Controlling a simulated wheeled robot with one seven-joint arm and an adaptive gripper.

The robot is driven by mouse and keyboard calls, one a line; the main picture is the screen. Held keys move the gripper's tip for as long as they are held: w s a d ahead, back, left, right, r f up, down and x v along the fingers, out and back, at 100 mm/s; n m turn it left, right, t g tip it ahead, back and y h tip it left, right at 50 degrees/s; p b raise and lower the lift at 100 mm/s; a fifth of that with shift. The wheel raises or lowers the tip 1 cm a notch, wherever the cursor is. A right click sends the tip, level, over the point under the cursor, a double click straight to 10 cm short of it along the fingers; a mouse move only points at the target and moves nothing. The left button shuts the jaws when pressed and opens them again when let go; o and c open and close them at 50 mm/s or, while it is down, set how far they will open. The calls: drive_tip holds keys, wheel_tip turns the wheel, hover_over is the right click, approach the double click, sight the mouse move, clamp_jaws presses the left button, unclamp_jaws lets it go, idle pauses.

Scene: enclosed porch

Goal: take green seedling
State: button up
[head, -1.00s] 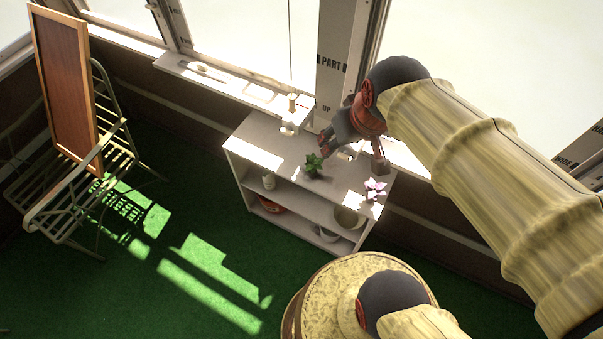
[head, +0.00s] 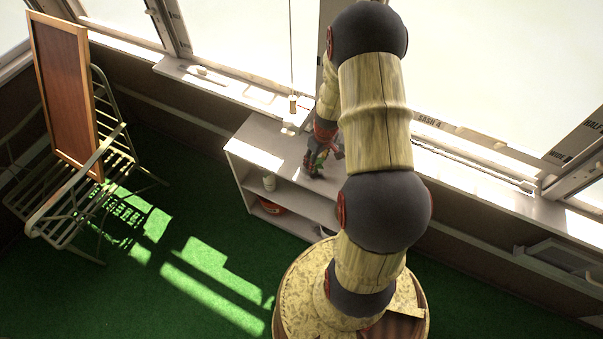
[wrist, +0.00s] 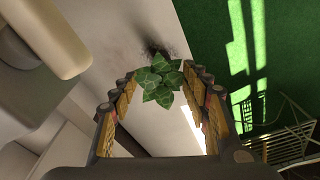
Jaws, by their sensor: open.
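The green seedling (wrist: 159,80) has several pointed leaves and stands on the shelf unit's top. In the wrist view it sits at the fingertips of my gripper (wrist: 159,88), between the two open fingers, with no clear contact on either side. In the head view my gripper (head: 324,158) is over the shelf top, and only a bit of the green seedling (head: 319,158) shows; my arm and fingers hide the rest.
The pale shelf unit (head: 262,140) stands under the window sill. A white container (head: 268,183) and a red bowl (head: 270,206) are on its shelves. A metal chair (head: 75,205) with a framed board (head: 68,95) stands at left. Green floor between is clear.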

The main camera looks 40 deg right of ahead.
drive_tip(key=f, duration=0.2)
drive_tip(key=f+b, duration=0.1)
drive_tip(key=f, duration=0.2)
drive_tip(key=w+f, duration=0.1)
drive_tip(key=f, duration=0.2)
drive_tip(key=shift+w+a+b, duration=0.1)
drive_tip(key=shift+a+b, duration=0.1)
drive_tip(key=shift+b, duration=0.2)
drive_tip(key=shift+c, duration=1.3)
drive_tip(key=c, duration=0.7)
drive_tip(key=shift+r, duration=0.1)
